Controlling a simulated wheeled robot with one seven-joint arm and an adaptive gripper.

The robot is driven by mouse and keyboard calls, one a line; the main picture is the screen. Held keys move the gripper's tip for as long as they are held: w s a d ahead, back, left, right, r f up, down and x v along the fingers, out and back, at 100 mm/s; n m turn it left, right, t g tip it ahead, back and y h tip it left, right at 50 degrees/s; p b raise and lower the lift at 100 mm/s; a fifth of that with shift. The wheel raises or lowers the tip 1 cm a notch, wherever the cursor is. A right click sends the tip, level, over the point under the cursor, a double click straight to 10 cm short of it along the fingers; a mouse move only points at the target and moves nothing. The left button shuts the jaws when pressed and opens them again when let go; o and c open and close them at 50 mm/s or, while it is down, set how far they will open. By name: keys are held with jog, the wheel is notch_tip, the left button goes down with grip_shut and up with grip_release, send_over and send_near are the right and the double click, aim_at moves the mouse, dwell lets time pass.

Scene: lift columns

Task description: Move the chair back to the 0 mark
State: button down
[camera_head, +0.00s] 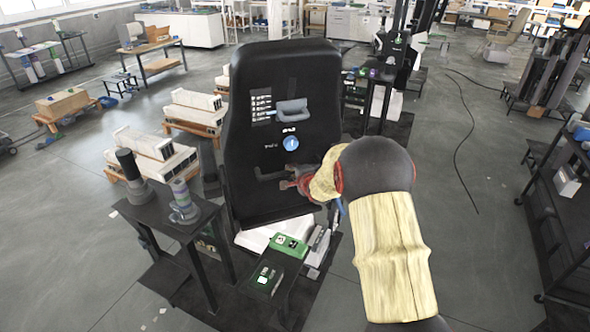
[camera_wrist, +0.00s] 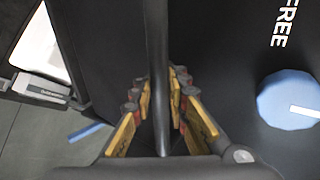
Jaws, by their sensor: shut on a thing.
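The chair (camera_head: 255,100) is a tall black panel like a seat back, standing upright in the middle of the head view. It carries a printed label and a round blue spot (camera_head: 290,143); the blue spot is large at the right in the wrist view (camera_wrist: 285,100). My gripper (camera_head: 292,185) is at the lower right of the panel. In the wrist view, my gripper's yellow-padded fingers (camera_wrist: 160,100) are closed about a dark bar (camera_wrist: 157,45) on the chair. I cannot make out a 0 mark in either view.
A dark stand with grey cylinders (camera_head: 185,205) is left of the chair. Pale blocks on wooden pallets (camera_head: 150,155) lie behind left. A dark shelf rack (camera_head: 570,220) is at right; floor between is open.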

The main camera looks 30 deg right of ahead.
jog(key=shift+w+d+r+g+p, duration=0.15)
jog(key=shift+w+r+g+p, duration=0.15)
jog(key=shift+w+r+p, duration=1.05)
jog(key=shift+s+f, duration=0.1)
jog(key=shift+f, duration=0.15)
jog(key=c, duration=1.8)
grip_release()
jog(key=shift+s+f, duration=0.1)
jog(key=shift+o, duration=0.2)
jog(key=shift+f, duration=0.15)
jog(key=shift+s+f, duration=0.1)
send_near(289, 162)
jog(key=v, duration=0.4)
jog(key=shift+s, duration=0.25)
